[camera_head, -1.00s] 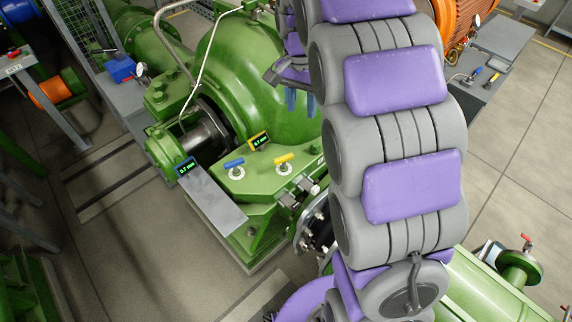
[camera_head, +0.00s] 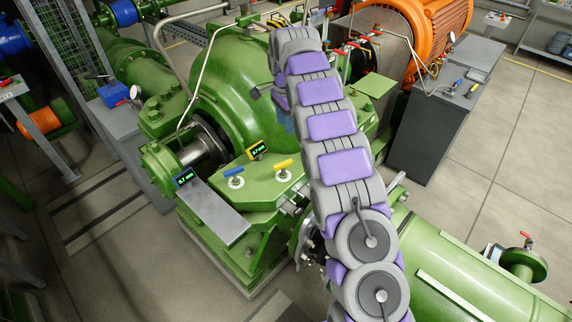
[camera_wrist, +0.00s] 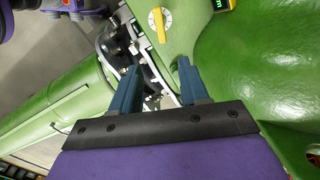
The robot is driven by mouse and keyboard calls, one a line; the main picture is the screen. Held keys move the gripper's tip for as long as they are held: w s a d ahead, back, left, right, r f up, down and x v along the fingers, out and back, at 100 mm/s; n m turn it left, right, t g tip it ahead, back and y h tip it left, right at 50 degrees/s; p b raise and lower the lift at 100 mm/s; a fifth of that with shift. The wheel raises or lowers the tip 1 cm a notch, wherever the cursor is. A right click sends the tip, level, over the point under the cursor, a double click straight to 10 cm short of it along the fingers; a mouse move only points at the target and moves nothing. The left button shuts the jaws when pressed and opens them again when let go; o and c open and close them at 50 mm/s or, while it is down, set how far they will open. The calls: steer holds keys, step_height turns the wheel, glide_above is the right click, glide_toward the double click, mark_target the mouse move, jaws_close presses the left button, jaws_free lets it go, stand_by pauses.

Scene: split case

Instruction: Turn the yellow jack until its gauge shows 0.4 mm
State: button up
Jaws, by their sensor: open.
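The yellow jack (camera_head: 284,164) sits on the green flange plate, right of the blue jack (camera_head: 235,171). In the wrist view the yellow jack (camera_wrist: 157,20) shows as a yellow knob on a white dial, beyond my fingertips. The yellow-framed gauge (camera_head: 258,149) stands behind it and seems to read 0.7 mm; its edge also shows at the top of the wrist view (camera_wrist: 222,4). My gripper (camera_wrist: 157,72) is open and empty, with two blue fingers apart. In the head view the fingers are mostly hidden behind the arm, above and right of the jack.
A blue-framed gauge (camera_head: 184,177) seems to read 0.7 mm. The green casing (camera_head: 230,85) rises behind the jacks, with a bent steel pipe over it. Bolts and a flange lie right of the plate. A grey bench (camera_head: 435,135) stands at the right.

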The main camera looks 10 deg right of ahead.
glide_above(283, 162)
step_height(283, 162, down, 6)
step_height(283, 162, down, 10)
steer(key=shift+d+f, duration=0.15)
steer(key=shift+a+f, duration=0.3)
steer(key=shift+f, duration=0.1)
steer(key=shift+d, duration=0.2)
jaws_close()
